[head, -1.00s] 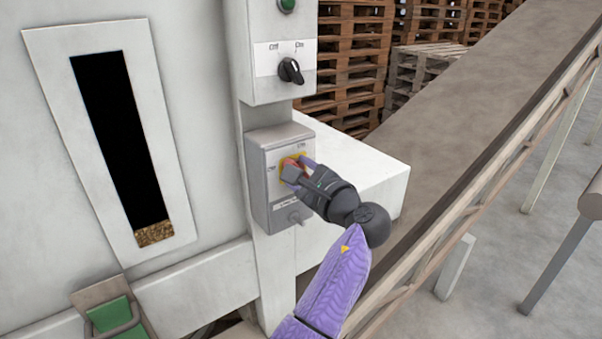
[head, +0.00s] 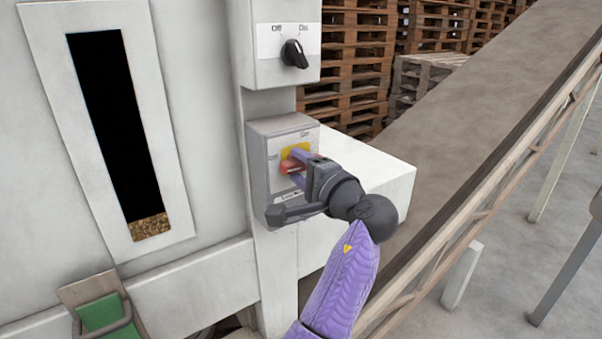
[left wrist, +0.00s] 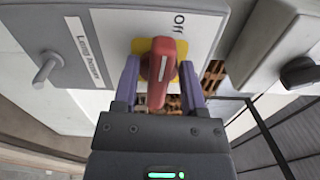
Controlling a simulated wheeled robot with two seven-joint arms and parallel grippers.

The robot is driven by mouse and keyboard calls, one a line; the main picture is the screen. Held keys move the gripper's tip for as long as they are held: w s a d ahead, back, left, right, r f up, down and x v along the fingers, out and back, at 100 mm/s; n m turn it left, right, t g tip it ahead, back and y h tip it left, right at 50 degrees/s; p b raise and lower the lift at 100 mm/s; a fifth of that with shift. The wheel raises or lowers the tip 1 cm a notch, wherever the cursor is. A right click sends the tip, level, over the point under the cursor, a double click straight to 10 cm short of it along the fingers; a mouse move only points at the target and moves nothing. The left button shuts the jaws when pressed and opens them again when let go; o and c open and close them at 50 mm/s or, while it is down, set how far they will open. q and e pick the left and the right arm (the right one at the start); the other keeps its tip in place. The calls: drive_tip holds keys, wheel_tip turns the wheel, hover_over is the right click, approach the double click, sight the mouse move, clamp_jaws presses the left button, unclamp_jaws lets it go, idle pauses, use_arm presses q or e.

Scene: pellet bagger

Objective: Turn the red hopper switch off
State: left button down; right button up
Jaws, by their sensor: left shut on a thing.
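The red switch (head: 291,164) has a yellow backing and sits on the front of a grey box (head: 259,180). "Off" is printed left of it and "On" above right. My left gripper (head: 298,167) is shut on the red switch and partly hides it. In the left wrist view the red switch (left wrist: 161,68) stands between the two purple fingers (left wrist: 160,88). Its white line runs nearly up and down there, with "Off" just beyond its upper end, to the right. My right gripper is not in view.
A black knob (head: 294,54), also marked Off and On, is on the box above. A white ledge (head: 372,185) and a conveyor belt (head: 470,120) lie to the right.

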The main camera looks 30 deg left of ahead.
use_arm(q)
drive_tip(key=shift+f+n, duration=0.2)
drive_tip(key=shift+n, duration=0.1)
idle(0.4)
drive_tip(key=shift+c, duration=2.4)
unclamp_jaws()
drive_tip(key=shift+r, duration=0.1)
drive_tip(key=b+v, duration=0.1)
drive_tip(key=v, duration=0.9)
